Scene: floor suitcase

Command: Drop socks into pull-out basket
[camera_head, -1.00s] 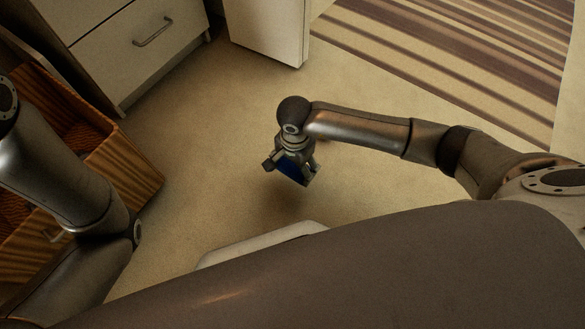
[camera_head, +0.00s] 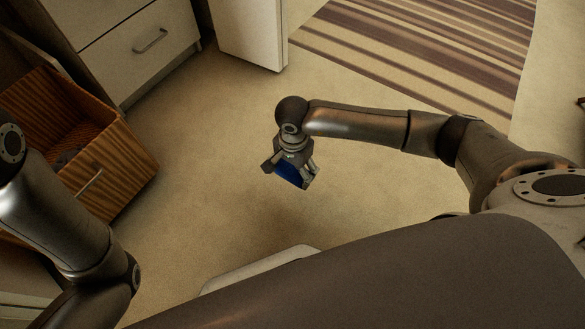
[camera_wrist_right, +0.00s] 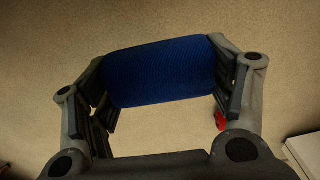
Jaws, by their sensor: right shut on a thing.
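My right gripper (camera_head: 289,177) is shut on a blue knitted bundle, the socks (camera_head: 290,172), and holds it above the bare floor in the middle of the head view. In the right wrist view the blue socks (camera_wrist_right: 158,72) sit between the two fingers of the right gripper (camera_wrist_right: 160,85). The pull-out basket (camera_head: 128,165) is a striped wooden drawer at the left, pulled out, with dark contents partly visible inside. It stands well to the left of my right gripper. My left arm crosses in front of the basket, and its gripper is out of view.
A white drawer cabinet (camera_head: 135,50) stands at the upper left, and a white panel (camera_head: 248,35) stands at the top. A striped rug (camera_head: 430,50) lies at the upper right. The carpet (camera_head: 215,130) between basket and right gripper is clear.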

